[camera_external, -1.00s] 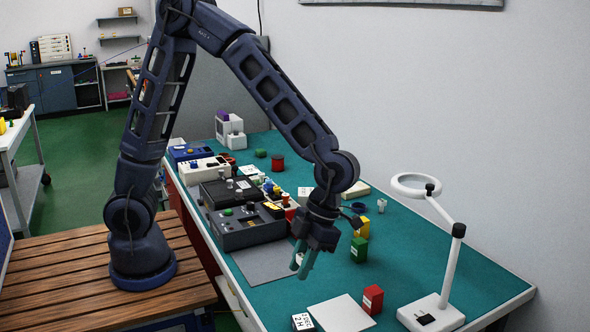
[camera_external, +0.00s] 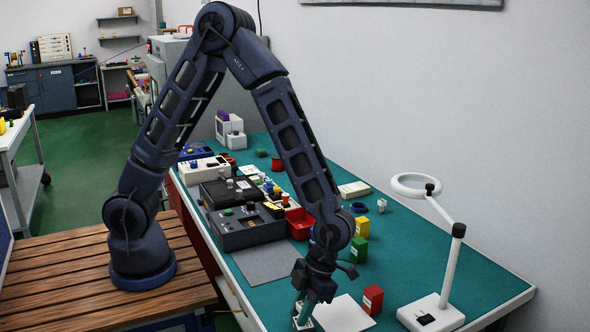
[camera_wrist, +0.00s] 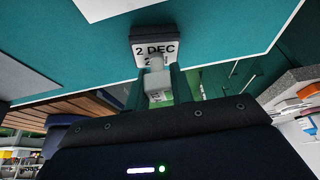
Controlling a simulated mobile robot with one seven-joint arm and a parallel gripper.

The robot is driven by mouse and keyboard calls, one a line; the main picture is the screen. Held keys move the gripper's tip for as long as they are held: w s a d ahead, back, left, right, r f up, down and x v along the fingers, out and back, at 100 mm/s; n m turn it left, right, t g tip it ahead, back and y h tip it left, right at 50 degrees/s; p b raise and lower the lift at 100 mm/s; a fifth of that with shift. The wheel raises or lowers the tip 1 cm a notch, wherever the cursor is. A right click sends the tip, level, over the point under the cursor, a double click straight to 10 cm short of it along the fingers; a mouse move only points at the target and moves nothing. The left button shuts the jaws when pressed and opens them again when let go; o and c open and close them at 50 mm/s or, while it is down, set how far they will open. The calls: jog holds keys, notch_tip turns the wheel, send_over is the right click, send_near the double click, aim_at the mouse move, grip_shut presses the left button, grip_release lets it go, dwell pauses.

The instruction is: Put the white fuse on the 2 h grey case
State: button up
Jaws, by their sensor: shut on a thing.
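My gripper (camera_wrist: 158,84) is shut on the white fuse (camera_wrist: 157,82), which shows between the two teal fingers in the wrist view. Just past the fuse is the grey case (camera_wrist: 147,32), with a white label reading "2 DEC" and a partly covered line starting with 2. The fuse overlaps the label in this view; I cannot tell whether it touches the case. In the external view my gripper (camera_external: 302,309) is low at the table's near edge, over the case (camera_external: 303,325). The fingers hide most of the case there, and the fuse cannot be made out.
A pale sheet (camera_external: 343,314) lies right of the case, with a red block (camera_external: 373,299) beyond it. A magnifier lamp (camera_external: 433,312) stands at the right. Green (camera_external: 359,249) and yellow (camera_external: 362,227) blocks, a red bin (camera_external: 299,223) and dark instruments (camera_external: 245,233) are farther back.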

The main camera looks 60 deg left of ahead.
jog(key=shift+f, duration=0.15)
jog(key=o, duration=1)
jog(key=v, duration=1.2)
jog(key=shift+a+r, duration=0.1)
jog(key=shift+r, duration=0.15)
